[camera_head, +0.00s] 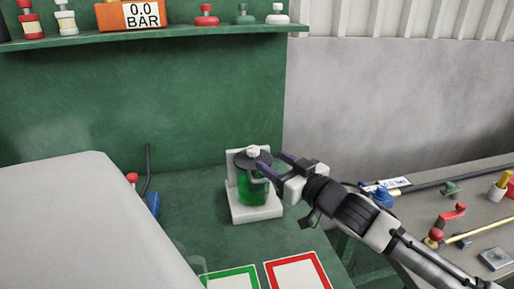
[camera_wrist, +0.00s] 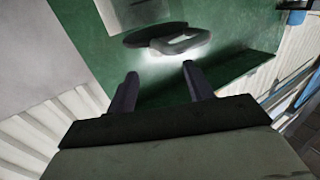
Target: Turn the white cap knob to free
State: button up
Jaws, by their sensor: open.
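A small white knob (camera_head: 253,151) sits on top of a dark round lid (camera_head: 240,160) on a green jar (camera_head: 252,190). The jar stands in a white stand (camera_head: 258,213) on the green bench. My gripper (camera_head: 275,164) is just right of the lid, its dark fingers pointing left toward it. In the wrist view, my open gripper (camera_wrist: 160,72) has nothing between its fingers. Ahead of the fingertips there are a grey loop-shaped part (camera_wrist: 183,41) and a dark disc edge (camera_wrist: 150,32). I cannot tell whether a finger touches the lid.
A shelf (camera_head: 150,39) above holds red, green and white knobbed parts (camera_head: 277,14) and an orange gauge reading 0.0 BAR (camera_head: 131,16). Green (camera_head: 232,275) and red (camera_head: 297,270) framed pads lie in front. A side table (camera_head: 480,222) at right holds several loose parts.

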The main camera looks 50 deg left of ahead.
aim_at(257, 151)
jog(key=a+p, duration=0.1)
jog(key=a, duration=0.6)
jog(key=shift+w+a+p, duration=0.1)
jog(key=shift+a+p, duration=0.05)
jog(key=shift+p, duration=0.15)
jog(key=c, duration=1)
